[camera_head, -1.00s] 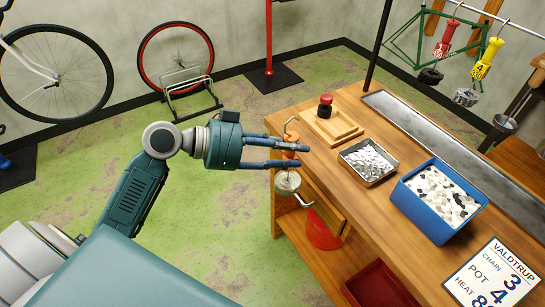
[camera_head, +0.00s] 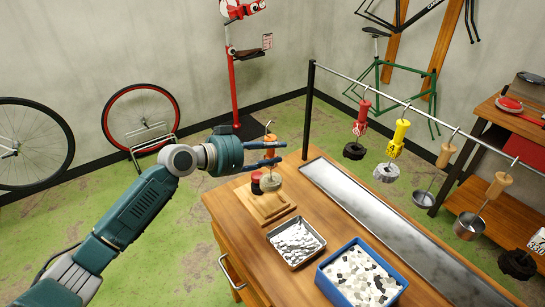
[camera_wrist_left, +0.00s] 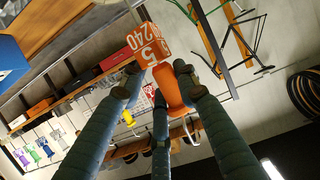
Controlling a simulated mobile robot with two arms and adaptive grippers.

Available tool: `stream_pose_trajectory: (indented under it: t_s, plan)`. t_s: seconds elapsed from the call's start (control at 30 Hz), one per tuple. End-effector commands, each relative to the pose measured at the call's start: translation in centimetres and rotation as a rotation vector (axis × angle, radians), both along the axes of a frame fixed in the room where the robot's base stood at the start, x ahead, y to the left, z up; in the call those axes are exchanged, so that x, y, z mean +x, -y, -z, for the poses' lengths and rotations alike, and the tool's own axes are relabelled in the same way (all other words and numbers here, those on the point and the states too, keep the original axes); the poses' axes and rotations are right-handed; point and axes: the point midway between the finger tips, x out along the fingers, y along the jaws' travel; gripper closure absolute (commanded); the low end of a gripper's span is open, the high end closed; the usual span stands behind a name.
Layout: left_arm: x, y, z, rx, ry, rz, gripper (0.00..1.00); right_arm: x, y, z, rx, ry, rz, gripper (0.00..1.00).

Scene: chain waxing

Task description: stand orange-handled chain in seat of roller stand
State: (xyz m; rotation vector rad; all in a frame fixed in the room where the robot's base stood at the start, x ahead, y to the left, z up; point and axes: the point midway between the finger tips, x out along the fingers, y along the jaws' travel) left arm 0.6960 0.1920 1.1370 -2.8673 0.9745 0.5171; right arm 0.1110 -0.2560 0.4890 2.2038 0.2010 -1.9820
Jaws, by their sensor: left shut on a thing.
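My left gripper (camera_head: 268,154) is shut on the orange handle (camera_head: 270,139) of the chain. A metal hook rises above the handle, and the pale coiled chain (camera_head: 270,181) hangs below the fingers. In the left wrist view the orange handle (camera_wrist_left: 172,90) sits between the fingers, with an orange number tag (camera_wrist_left: 145,45) beside it. The wooden roller stand (camera_head: 268,208) with a red-and-black knob (camera_head: 256,184) is at the table's far left end. The coil appears just behind the knob; I cannot tell whether it touches the stand. My right gripper is not in view.
A metal tray (camera_head: 319,244) of pale pieces and a blue bin (camera_head: 327,284) stand nearer on the table. A long metal trough (camera_head: 345,190) runs along the right.

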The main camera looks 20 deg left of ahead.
Motion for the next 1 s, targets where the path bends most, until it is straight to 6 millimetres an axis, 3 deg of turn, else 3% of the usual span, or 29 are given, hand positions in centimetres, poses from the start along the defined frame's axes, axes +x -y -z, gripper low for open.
stream_pose_trajectory:
  t_s: [0.13, 0.4, 0.67, 1.0]
  plan:
    - [0.1, -0.1, 0.4, -0.001, 0.001, -0.002, 1.00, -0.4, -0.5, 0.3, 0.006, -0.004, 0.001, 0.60]
    - [0.0, -0.1, 2.5, -0.002, -0.002, -0.002, 1.00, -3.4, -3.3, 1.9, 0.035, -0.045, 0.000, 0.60]
    - [0.0, -0.1, 5.1, -0.003, -0.001, -0.002, 1.00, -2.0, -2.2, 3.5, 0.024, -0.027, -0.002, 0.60]
    - [0.0, -0.1, 4.7, -0.002, 0.001, -0.001, 1.00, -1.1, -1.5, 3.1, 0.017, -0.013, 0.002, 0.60]
